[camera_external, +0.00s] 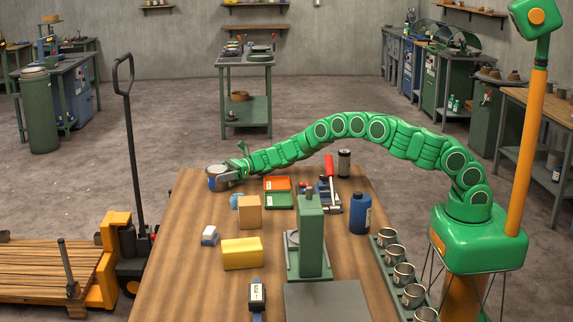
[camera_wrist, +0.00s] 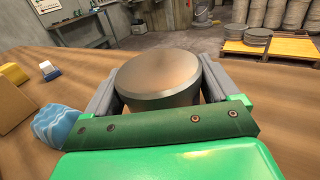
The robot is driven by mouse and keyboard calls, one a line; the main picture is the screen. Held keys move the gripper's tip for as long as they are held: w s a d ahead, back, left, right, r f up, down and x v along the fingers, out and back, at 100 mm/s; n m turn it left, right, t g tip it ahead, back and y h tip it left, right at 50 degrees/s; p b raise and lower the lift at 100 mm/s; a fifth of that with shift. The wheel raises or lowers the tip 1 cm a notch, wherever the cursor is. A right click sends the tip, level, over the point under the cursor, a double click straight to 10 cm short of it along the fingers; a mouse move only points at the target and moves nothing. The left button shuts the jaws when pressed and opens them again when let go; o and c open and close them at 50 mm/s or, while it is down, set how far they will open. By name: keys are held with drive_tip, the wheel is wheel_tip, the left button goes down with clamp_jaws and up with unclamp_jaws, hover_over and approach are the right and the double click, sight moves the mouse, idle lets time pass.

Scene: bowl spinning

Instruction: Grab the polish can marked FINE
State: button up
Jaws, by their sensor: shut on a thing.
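My gripper (camera_external: 222,175) reaches to the far left corner of the wooden table. It is shut on a round can (camera_external: 216,183), which has a dark blue side in the external view. In the wrist view the can's flat brownish metal lid (camera_wrist: 158,75) sits between the two grey fingers of my gripper (camera_wrist: 158,88). The can looks upright. I cannot tell whether it touches the table. No marking on it can be read, so the word FINE does not show.
A crumpled blue cloth (camera_wrist: 60,127) lies close beside the gripper. A cardboard box (camera_external: 249,213), an orange and green tray (camera_external: 278,184), a yellow block (camera_external: 242,253), a green press stand (camera_external: 311,235) and a blue bottle (camera_external: 360,213) stand on the table (camera_external: 185,270). Several metal cups line the right edge.

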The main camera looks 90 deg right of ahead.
sight(219, 169)
wheel_tip(219, 169, up, 3)
drive_tip(key=shift+r, duration=0.2)
drive_tip(key=shift+s+r, duration=0.25)
drive_tip(key=s+a+r, duration=0.3)
drive_tip(key=s+r, duration=0.6)
drive_tip(key=s, duration=0.4)
drive_tip(key=shift+a, duration=0.3)
